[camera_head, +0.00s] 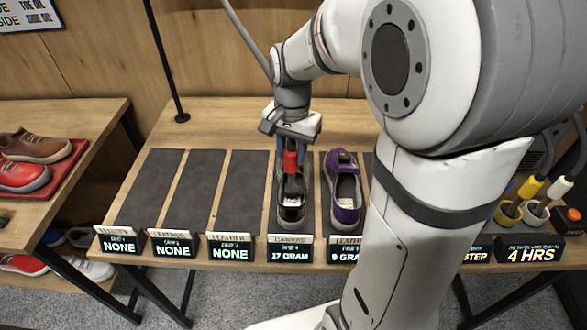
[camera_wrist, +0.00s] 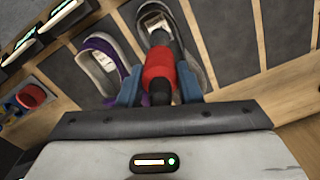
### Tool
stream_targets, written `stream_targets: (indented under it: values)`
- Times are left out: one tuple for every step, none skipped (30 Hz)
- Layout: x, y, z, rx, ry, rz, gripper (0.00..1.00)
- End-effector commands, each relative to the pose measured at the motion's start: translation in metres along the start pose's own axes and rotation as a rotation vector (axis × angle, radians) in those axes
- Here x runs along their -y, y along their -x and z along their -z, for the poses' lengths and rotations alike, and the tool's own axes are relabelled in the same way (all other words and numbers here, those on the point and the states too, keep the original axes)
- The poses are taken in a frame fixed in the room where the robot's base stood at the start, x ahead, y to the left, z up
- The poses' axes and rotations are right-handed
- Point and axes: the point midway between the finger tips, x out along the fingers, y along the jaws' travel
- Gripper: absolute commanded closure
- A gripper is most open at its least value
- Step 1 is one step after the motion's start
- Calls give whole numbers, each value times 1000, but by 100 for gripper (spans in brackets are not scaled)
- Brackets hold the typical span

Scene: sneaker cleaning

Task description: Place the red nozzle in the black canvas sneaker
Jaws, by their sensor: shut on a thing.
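My gripper (camera_head: 291,150) is shut on the red nozzle (camera_head: 291,160), which has a dark end pointing down. In the wrist view the nozzle (camera_wrist: 158,68) sits between the blue fingers of my gripper (camera_wrist: 159,82). The black canvas sneaker (camera_head: 291,213) stands on a dark mat behind the sign "17 GRAM", right below the nozzle. In the wrist view the sneaker (camera_wrist: 192,40) lies beyond the nozzle, whose dark end overlaps its opening. I cannot tell whether that end touches the sneaker. The gripper and nozzle hide part of the sneaker's far end.
A purple sneaker (camera_head: 345,190) stands close on the right of the black one. Empty dark mats (camera_head: 195,190) lie to the left. Small cups with brushes (camera_head: 536,210) stand at the far right. A side table (camera_head: 60,203) holds red and brown shoes.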

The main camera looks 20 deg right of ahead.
Motion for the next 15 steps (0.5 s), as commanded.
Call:
stream_targets:
  values:
    - [0, -6, 0, 1, -1, -1, 100]
    - [0, -8, 0, 1, -1, 0, 100]
    - [0, -11, 0, 1, -1, 0, 100]
    - [0, -14, 0, 1, -1, 0, 100]
    - [0, -17, 0, 1, -1, 0, 100]
    - [-1, -23, 0, 2, -2, -2, 100]
    - [-1, -28, 0, 2, -2, -2, 100]
    - [-1, -32, 0, 2, -2, -2, 100]
    - [-1, -38, 0, 2, -2, -1, 100]
    - [-1, -42, 0, 2, -2, -1, 100]
    - [-1, -44, 0, 2, -2, -1, 100]
    - [-1, -47, 1, 0, -2, 0, 100]
    - [-1, -48, 1, 0, -2, 0, 100]
    - [-1, -48, 1, -1, -2, 1, 100]
    - [-1, -48, 1, -1, -2, 1, 100]
